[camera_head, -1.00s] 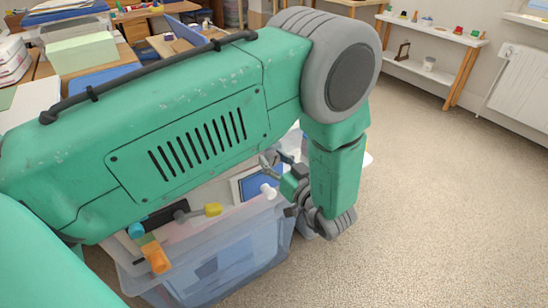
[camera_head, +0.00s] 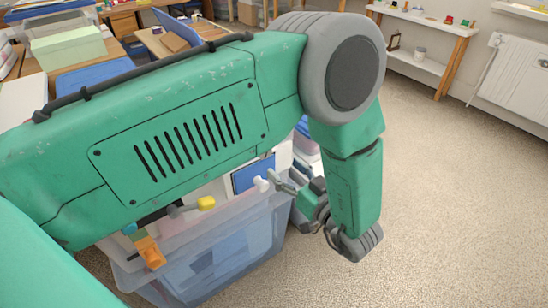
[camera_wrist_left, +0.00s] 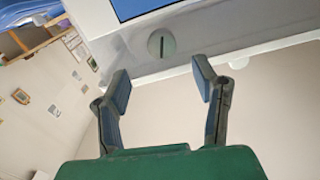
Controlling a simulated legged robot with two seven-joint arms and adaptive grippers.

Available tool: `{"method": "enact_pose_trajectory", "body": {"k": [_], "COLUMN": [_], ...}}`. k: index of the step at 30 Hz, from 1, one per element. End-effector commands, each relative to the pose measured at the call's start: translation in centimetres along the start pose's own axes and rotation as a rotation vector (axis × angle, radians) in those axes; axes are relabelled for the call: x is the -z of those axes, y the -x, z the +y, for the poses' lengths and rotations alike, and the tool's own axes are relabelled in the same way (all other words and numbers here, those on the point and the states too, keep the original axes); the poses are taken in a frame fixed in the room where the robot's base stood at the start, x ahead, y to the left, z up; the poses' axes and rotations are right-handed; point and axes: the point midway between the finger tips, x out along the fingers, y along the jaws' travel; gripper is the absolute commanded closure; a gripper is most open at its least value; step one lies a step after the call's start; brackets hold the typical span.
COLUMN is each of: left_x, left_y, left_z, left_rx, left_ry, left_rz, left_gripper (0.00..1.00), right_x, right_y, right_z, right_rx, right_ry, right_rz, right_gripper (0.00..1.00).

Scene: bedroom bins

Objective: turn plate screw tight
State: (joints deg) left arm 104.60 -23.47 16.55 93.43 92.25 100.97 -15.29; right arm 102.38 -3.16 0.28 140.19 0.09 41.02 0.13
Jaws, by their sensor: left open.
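The plate screw (camera_wrist_left: 161,43) shows in the left wrist view as a round grey-green head with a dark slot. It sits in a white face (camera_wrist_left: 240,45) below a blue panel (camera_wrist_left: 140,8). My left gripper (camera_wrist_left: 161,72) is open and empty. Its two fingers stand apart, just below the screw in the picture, one on each side and not closed on it. In the head view my left gripper (camera_head: 282,186) is beside a small white knob (camera_head: 261,184), in front of a blue panel (camera_head: 246,177). I cannot tell whether that knob is the screw. My right gripper is out of view.
A clear plastic bin (camera_head: 215,265) stands under my left arm, with a yellow-ended tool (camera_head: 206,203) and an orange piece (camera_head: 151,254) at its top. A white shelf (camera_head: 430,25) and a radiator (camera_head: 512,75) are at the back right. The carpet at right is clear.

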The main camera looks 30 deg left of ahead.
Motion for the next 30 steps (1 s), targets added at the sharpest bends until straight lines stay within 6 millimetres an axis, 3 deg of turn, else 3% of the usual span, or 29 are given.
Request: {"method": "enact_pose_trajectory", "body": {"k": [3,9,30], "left_x": [-0.1,-0.1,-0.1], "left_y": [2.0,3.6,3.8], "left_z": [0.0,0.0,0.1], "left_rx": [0.0,0.0,0.0], "left_ry": [-0.002,-0.001,-0.002], "left_rz": [-0.002,0.0,0.0], "left_gripper": [0.46,0.46,0.46], "right_x": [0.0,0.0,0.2], "right_y": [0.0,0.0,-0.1], "right_z": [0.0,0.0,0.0], "right_rx": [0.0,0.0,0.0], "right_ry": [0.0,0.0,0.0], "right_rz": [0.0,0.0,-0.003], "right_gripper": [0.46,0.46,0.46]}}
